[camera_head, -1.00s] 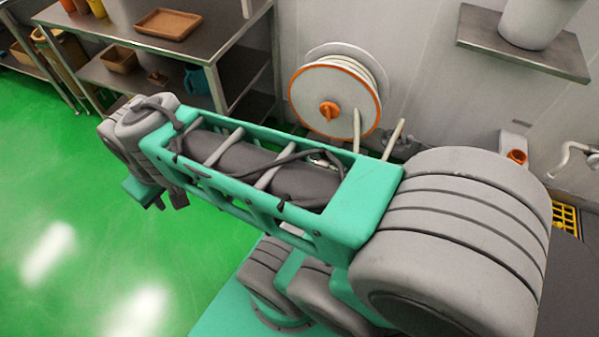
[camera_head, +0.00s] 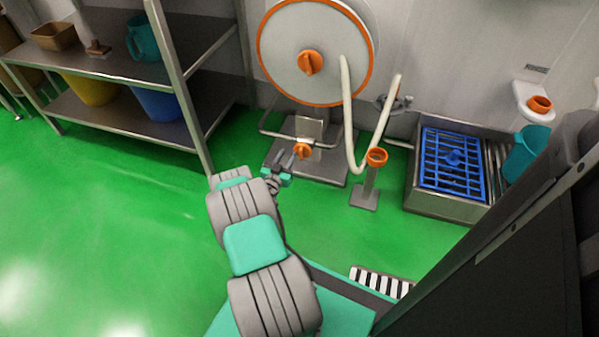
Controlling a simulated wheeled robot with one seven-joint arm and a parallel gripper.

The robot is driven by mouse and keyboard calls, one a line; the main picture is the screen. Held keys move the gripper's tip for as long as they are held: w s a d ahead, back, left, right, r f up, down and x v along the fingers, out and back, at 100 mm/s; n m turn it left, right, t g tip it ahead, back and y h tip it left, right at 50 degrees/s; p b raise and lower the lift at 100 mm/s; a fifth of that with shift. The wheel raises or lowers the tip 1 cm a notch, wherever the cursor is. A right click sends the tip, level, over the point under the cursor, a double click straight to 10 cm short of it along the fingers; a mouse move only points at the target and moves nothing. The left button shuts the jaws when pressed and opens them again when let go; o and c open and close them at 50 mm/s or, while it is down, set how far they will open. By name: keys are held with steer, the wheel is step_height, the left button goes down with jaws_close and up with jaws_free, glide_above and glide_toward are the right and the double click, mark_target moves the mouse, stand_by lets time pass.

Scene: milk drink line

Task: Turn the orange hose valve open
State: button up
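A small orange valve knob (camera_head: 302,151) sits low in front of the hose reel, on the metal stand below it. My gripper (camera_head: 287,157) is just left of the knob, close to it. Its two thin grey fingers show a gap between them and look empty. I cannot tell whether a fingertip touches the knob. The white hose reel (camera_head: 290,40) with an orange rim and an orange hub knob (camera_head: 310,62) stands above and behind. A pale hose (camera_head: 347,110) hangs from it in a loop.
An orange ring on a short grey post (camera_head: 368,188) stands right of the valve. A metal basin with a blue grate (camera_head: 452,165) is farther right. A metal shelf (camera_head: 120,66) stands left. Green floor (camera_head: 110,220) is clear at the lower left.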

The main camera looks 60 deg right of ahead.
steer(key=b, duration=0.1)
glide_toward(300, 153)
steer(key=d, duration=0.1)
steer(key=shift+n+t+h, duration=0.3)
steer(key=d+b, duration=0.1)
steer(key=d, duration=0.1)
steer(key=d+b, duration=0.1)
steer(key=d, duration=0.1)
steer(key=d+b, duration=0.1)
steer(key=d, duration=0.1)
steer(key=shift+w+d+f, duration=0.3)
steer(key=shift+w+f, duration=0.05)
steer(key=shift+f, duration=0.05)
steer(key=shift+w+d+r, duration=0.1)
steer(key=shift+d+r, duration=0.05)
steer(key=shift+d, duration=0.35)
jaws_close()
